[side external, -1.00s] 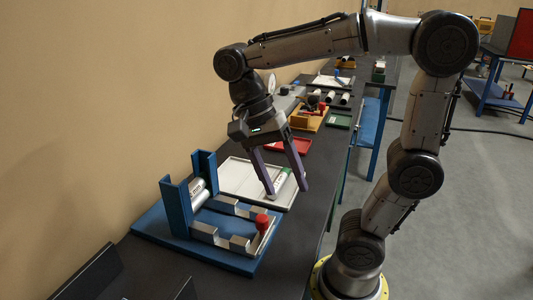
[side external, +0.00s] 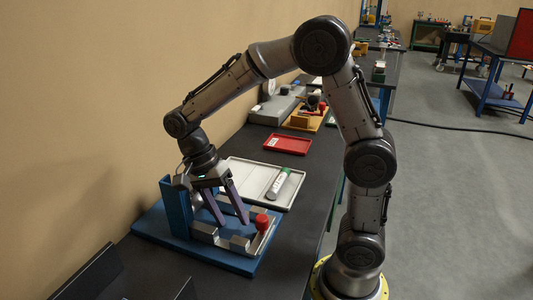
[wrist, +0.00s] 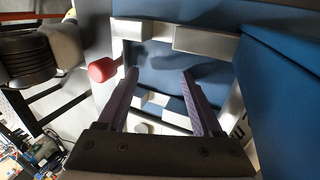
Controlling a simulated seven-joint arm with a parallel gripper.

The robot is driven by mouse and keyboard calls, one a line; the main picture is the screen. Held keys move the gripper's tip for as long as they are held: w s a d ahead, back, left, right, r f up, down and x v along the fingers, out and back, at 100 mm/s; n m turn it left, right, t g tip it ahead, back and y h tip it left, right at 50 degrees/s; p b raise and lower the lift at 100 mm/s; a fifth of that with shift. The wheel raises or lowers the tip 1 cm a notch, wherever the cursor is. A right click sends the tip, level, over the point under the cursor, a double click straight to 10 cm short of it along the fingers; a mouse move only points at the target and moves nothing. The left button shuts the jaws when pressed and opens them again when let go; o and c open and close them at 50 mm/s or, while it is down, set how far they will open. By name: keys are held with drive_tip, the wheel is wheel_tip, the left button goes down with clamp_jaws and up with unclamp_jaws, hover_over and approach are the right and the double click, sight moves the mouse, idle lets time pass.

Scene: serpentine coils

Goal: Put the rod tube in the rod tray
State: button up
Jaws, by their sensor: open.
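A silvery tube with a green end (side external: 279,184) lies in the right part of the pale shallow tray (side external: 240,177) in the side external view. I cannot tell whether this tray is the rod tray. My gripper (side external: 233,223) is open and points down over the blue fixture (side external: 158,232), with its fingers between the blue uprights and the red knob. In the wrist view my gripper (wrist: 160,74) shows nothing between its fingertips but the blue base below. A tube seen earlier by the blue uprights is mostly hidden by my gripper now.
The red knob (side external: 262,221) stands at the fixture's right side and shows left of my fingers in the wrist view (wrist: 103,69). Metal blocks (side external: 239,243) line the fixture's front. A red tray (side external: 287,144) lies farther back. Dark table is free on the right.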

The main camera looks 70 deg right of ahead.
drive_tip(key=v, duration=1.3)
drive_tip(key=s+d+r+n+t, duration=0.15)
drive_tip(key=s+r+t, duration=0.3)
drive_tip(key=s, duration=0.55)
drive_tip(key=s+f+n+t, duration=0.5)
drive_tip(key=s+f+n, duration=0.3)
drive_tip(key=n, duration=0.6)
drive_tip(key=w+a+r+n+g, duration=0.1)
drive_tip(key=w+r+n+g, duration=0.3)
drive_tip(key=r+n, duration=0.2)
drive_tip(key=shift+w+r+g, duration=0.25)
drive_tip(key=shift+r+g, duration=0.1)
drive_tip(key=shift+r, duration=0.7)
